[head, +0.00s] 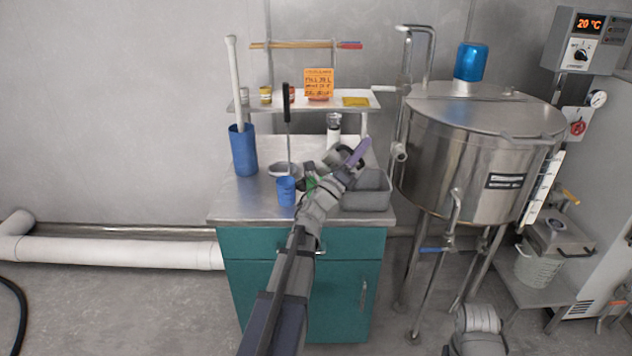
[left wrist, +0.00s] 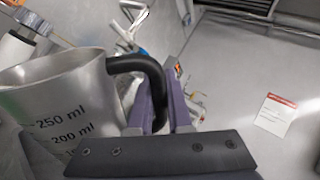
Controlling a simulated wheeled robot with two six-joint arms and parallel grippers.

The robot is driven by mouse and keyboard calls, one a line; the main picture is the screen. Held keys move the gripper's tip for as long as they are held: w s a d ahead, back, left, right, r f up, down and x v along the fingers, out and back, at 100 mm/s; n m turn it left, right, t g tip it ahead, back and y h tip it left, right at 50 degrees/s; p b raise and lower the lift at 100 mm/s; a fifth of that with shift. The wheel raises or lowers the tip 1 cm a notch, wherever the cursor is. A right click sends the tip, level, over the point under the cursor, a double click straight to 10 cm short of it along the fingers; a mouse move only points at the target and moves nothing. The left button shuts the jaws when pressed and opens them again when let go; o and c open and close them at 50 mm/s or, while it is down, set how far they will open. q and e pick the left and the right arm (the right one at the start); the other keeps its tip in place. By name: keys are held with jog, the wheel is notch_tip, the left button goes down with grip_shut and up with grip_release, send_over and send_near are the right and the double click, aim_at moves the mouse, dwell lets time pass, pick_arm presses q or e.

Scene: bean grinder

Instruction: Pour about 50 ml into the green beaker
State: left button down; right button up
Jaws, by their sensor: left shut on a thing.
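My left gripper (head: 356,155) has its purple fingers closed on the black handle of a measuring jug (head: 333,157) above the right half of the steel worktop. In the left wrist view the grey jug (left wrist: 60,95) shows 250 ml and 200 ml marks, and the handle sits between the fingers (left wrist: 160,110). I cannot see the liquid level inside. A small green patch (head: 309,183), probably the green beaker, shows beside my left wrist, which hides most of it. I cannot tell whether the jug is over it. My right gripper is out of view.
A blue cup (head: 286,191) and a pale bowl (head: 281,169) stand left of my wrist. A tall blue container (head: 243,152) stands at the worktop's left, a grey bin (head: 368,195) at its right. A shelf (head: 350,106) runs behind. The front left corner is clear.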

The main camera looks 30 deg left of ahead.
pick_arm(q)
jog(key=shift+a+r+n+t+y, duration=0.15)
jog(key=shift+r+n+t+y, duration=0.15)
jog(key=shift+r+n+y, duration=0.1)
jog(key=shift+a+f+n, duration=0.1)
jog(key=shift+n, duration=0.3)
jog(key=shift+s+a, duration=0.2)
jog(key=shift+s, duration=0.2)
jog(key=shift+s+d+n+y+b, duration=0.15)
jog(key=shift+s+n+y+b, duration=0.1)
jog(key=shift+n+y+b, duration=0.05)
dwell(0.3)
jog(key=shift+w+d+n+t, duration=0.1)
jog(key=shift+n+t, duration=0.3)
jog(key=shift+t, duration=0.1)
dwell(0.5)
jog(key=shift+n+y+b, duration=0.4)
jog(key=shift+y, duration=0.3)
